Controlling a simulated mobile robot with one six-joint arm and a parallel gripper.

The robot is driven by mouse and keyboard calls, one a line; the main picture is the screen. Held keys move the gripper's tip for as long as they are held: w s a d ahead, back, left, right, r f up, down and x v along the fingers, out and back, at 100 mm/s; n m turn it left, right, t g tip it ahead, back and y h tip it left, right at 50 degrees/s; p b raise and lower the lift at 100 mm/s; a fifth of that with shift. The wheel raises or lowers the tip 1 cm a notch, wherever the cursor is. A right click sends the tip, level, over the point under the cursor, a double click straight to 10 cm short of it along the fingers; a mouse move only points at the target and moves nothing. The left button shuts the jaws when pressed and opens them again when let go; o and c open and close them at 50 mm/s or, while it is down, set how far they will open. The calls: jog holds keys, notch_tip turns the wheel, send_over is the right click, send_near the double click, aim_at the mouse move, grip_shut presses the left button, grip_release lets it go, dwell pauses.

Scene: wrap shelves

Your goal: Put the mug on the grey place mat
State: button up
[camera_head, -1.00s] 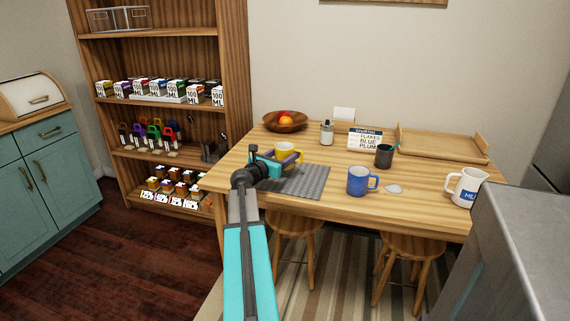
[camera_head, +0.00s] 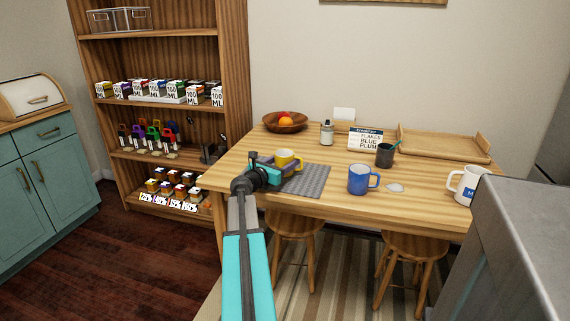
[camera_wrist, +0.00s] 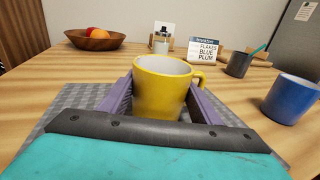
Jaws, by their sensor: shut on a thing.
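A yellow mug (camera_head: 289,158) is upright at the far part of the grey place mat (camera_head: 306,181) on the wooden table. My gripper (camera_head: 275,166) is shut on it, with purple fingers on both sides. In the wrist view the yellow mug (camera_wrist: 160,92) stands between the fingers, its handle to the right. The grey mat (camera_wrist: 75,100) shows beneath and left of it. The mug's base is hidden by my gripper, so I cannot tell whether it touches the mat.
A blue mug (camera_head: 360,181) stands right of the mat, near a small pale item (camera_head: 394,188). Behind are a fruit bowl (camera_head: 285,123), a bottle (camera_head: 327,133), a sign (camera_head: 365,139), a dark cup (camera_head: 384,155) and a wooden tray (camera_head: 440,146).

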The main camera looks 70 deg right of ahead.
jog(key=shift+f, duration=0.1)
jog(key=o, duration=1.4)
jog(key=shift+c, duration=0.2)
jog(key=shift+a, duration=0.35)
jog(key=p+v, duration=0.1)
jog(key=v, duration=1)
jog(key=shift+a, duration=0.1)
